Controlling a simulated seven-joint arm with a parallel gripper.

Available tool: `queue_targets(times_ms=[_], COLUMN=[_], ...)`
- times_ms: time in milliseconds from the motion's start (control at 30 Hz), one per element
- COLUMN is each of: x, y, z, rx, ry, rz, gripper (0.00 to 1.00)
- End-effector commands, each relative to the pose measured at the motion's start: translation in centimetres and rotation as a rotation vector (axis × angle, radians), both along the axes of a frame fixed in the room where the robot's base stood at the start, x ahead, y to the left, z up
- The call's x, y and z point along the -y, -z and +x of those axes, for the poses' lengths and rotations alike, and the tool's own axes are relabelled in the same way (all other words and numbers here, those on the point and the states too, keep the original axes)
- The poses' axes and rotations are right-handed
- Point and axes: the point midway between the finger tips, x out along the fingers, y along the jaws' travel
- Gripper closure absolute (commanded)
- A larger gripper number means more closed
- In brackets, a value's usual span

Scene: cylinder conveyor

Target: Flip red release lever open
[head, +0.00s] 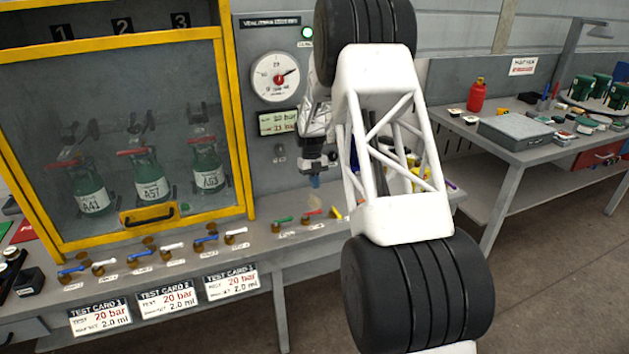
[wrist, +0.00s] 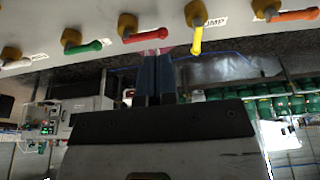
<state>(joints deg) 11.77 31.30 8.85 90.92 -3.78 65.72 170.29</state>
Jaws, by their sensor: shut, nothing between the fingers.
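The red release lever (wrist: 145,35) sits on a brass valve on the front panel, lying sideways in the wrist view. It also shows in the head view as a small red handle (head: 313,212). My gripper (wrist: 155,58) is shut and empty. Its fingertips show just below the red lever in the wrist view, close to its free end; I cannot tell whether they touch it. In the head view my gripper (head: 315,182) is above the panel, over the red handle.
A green lever (wrist: 82,47) and a yellow lever (wrist: 197,40) flank the red one closely, with an orange lever (wrist: 297,15) farther right. A yellow-framed cabinet (head: 235,130) with green bottles stands left of my gripper. A pressure gauge (head: 277,77) is on the panel behind.

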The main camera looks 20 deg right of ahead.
Motion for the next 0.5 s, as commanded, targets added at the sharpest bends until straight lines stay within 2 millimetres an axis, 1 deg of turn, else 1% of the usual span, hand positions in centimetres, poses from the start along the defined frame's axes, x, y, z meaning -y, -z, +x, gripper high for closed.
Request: queue_targets(times_ms=[33,300,500], x=[0.0,0.0,0.0], y=[0.7,4.3,6.2], z=[-0.3,-1.3,-1.9], rx=[-0.003,-0.003,-0.001], ry=[0.000,0.000,0.000], rz=[0.001,0.001,0.000], gripper=[1.00,1.00,1.00])
